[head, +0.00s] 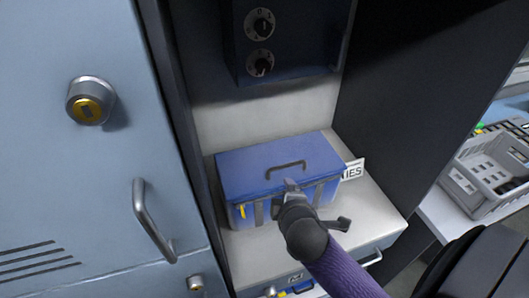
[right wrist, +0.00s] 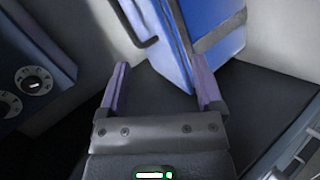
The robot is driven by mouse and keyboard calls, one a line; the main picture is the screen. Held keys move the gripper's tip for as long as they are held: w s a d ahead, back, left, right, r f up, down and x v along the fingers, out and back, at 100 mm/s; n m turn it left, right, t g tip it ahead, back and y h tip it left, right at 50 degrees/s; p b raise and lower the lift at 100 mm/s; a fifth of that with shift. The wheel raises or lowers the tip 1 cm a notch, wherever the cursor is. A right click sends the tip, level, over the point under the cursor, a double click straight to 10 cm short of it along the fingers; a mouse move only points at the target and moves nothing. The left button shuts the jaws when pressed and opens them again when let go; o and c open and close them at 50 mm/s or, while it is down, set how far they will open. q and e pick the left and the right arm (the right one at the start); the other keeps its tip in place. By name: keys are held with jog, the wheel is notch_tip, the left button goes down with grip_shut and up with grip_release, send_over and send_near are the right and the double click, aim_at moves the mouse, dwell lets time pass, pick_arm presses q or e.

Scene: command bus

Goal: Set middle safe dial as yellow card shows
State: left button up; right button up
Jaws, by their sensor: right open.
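The dark blue safe (head: 285,75) hangs at the top of the alcove in the head view, its top cut off. Two of its dials show, an upper dial (head: 259,24) and a lower dial (head: 260,63), each with a dark knob and pale marks too small to read. I cannot tell which is the middle one. The safe face (right wrist: 45,58) with two dials is also at the left of the right wrist view. My right gripper (right wrist: 163,88) is open and empty, below the safe and close to a blue box. No yellow card can be made out. My left gripper is out of view.
The blue box (head: 270,165) with a black handle stands on the pale shelf (head: 365,205) under the safe, a white label beside it. A locker door (head: 70,180) with lock and handle is at left. A grey crate (head: 480,185) is at right.

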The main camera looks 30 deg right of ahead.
jog(key=w+d+r+n+t+h, duration=0.2)
jog(key=w+d+r+n+t, duration=0.3)
jog(key=r, duration=0.4)
jog(key=n+t+y, duration=0.3)
jog(key=n+t, duration=0.4)
jog(key=n, duration=1.3)
send_near(264, 32)
jog(key=x, duration=1)
jog(key=shift+d+p, duration=0.1)
jog(key=shift+p, duration=0.25)
grip_shut()
